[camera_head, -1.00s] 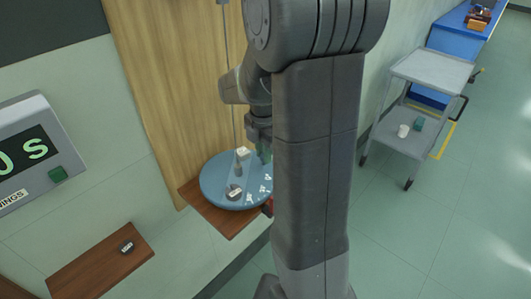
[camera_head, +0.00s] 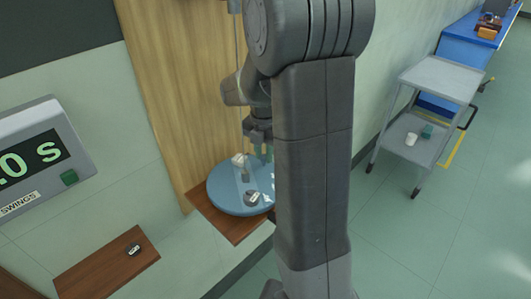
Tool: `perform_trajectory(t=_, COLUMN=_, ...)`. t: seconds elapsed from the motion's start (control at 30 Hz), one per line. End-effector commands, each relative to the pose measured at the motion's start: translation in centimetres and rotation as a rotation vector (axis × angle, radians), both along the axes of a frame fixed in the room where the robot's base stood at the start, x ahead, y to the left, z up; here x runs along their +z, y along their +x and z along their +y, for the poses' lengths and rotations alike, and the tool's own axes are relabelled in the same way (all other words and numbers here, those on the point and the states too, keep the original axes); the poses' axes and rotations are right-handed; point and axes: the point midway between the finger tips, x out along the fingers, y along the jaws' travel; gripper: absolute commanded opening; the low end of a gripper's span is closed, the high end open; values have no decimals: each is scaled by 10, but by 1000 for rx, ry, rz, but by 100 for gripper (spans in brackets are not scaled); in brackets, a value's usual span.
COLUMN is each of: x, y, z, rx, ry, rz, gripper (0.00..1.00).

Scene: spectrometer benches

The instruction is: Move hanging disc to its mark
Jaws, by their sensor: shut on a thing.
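The hanging disc (camera_head: 222,199) is a broad blue round plate at the middle left, below a thin upright line. A small white block (camera_head: 238,159) shows at its back, beside a grey post. A grey weight-like piece (camera_head: 252,199) lies on its front half. Small white markings show near its front right; I cannot tell which is the mark. My gripper (camera_head: 262,154) points down at the disc's back right and is shut on the disc there. The exact grip point is too small to make out, and my arm hides the disc's right edge.
A wooden shelf (camera_head: 214,221) lies under the disc against a wooden wall panel (camera_head: 180,100). A lower shelf (camera_head: 100,273) holds a small dark piece. A grey trolley (camera_head: 440,80) stands at right on open floor.

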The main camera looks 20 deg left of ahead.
Motion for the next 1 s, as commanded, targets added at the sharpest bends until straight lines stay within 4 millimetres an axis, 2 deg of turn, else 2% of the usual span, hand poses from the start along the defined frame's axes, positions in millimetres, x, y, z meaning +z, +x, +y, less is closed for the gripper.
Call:
perform_trajectory(t=0.6, x=1, y=1, z=2, rx=22, ry=2, rz=-2, gripper=0)
perform_trajectory(t=0.63, x=1, y=1, z=2, rx=22, ry=2, rz=-2, gripper=25)
perform_trajectory(t=0.73, x=1, y=1, z=2, rx=21, ry=2, rz=-2, gripper=43)
perform_trajectory(t=1.0, x=1, y=1, z=2, rx=21, ry=1, rz=-1, gripper=43)
